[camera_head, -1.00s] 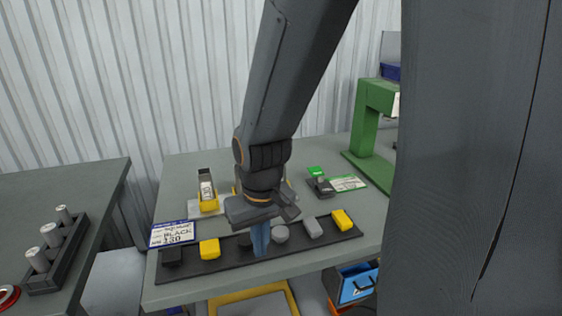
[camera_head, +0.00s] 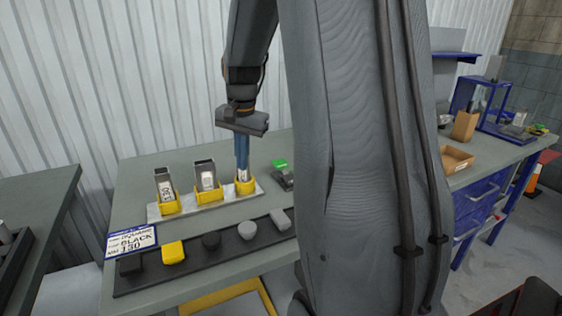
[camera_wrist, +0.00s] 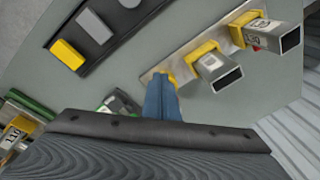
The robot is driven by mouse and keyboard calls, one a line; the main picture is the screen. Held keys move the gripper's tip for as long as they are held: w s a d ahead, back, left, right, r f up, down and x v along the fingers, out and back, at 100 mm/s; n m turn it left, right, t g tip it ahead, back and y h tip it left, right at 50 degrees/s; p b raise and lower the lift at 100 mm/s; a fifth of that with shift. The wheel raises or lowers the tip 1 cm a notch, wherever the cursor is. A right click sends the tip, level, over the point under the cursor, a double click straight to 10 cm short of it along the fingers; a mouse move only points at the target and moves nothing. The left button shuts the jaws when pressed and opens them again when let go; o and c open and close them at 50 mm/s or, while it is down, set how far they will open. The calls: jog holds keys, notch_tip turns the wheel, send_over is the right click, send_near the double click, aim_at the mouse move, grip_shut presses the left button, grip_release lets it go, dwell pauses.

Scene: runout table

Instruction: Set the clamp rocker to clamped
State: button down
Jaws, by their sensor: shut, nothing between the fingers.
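My gripper (camera_head: 242,168) is shut and points down, its blue fingers together with nothing between them. In the head view its tips are at the right-hand yellow holder (camera_head: 246,187) on a pale plate; I cannot tell whether they touch it. In the wrist view the fingers (camera_wrist: 162,92) hide part of that holder. A small dark device (camera_head: 284,181), possibly the clamp rocker, sits right of the holder beside a green label (camera_head: 280,163). It also shows left of the fingers in the wrist view (camera_wrist: 122,101). Its setting cannot be read.
Two more yellow holders (camera_head: 170,207) (camera_head: 208,196) carry upright metal pieces to the left. A dark strip (camera_head: 225,249) with several knobs and blocks runs along the front edge. My own arm covers the table's right side.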

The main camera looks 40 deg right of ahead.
aim_at(281, 163)
jog(key=w+d+r+m, duration=0.1)
jog(key=d+m, duration=0.2)
jog(key=d, duration=0.3)
jog(key=w+d+r+m+b, duration=0.1)
jog(key=w+d+r+m, duration=0.1)
jog(key=d, duration=0.5)
jog(key=w+d+r+m+b, duration=0.1)
jog(key=d+r+m, duration=0.1)
jog(key=d+m, duration=0.2)
jog(key=d, duration=0.2)
jog(key=shift+w+d+r, duration=0.15)
jog(key=shift+d+r, duration=0.05)
jog(key=shift+d, duration=0.15)
jog(key=shift+f, duration=0.1)
jog(key=w+f+p, duration=0.1)
jog(key=f, duration=0.3)
jog(key=f+p, duration=0.1)
jog(key=f, duration=0.4)
jog(key=w+f+p, duration=0.1)
jog(key=f, duration=0.3)
jog(key=shift+w+d+f+p, duration=0.25)
jog(key=shift+w+f+p, duration=0.05)
jog(key=shift+f+p, duration=0.05)
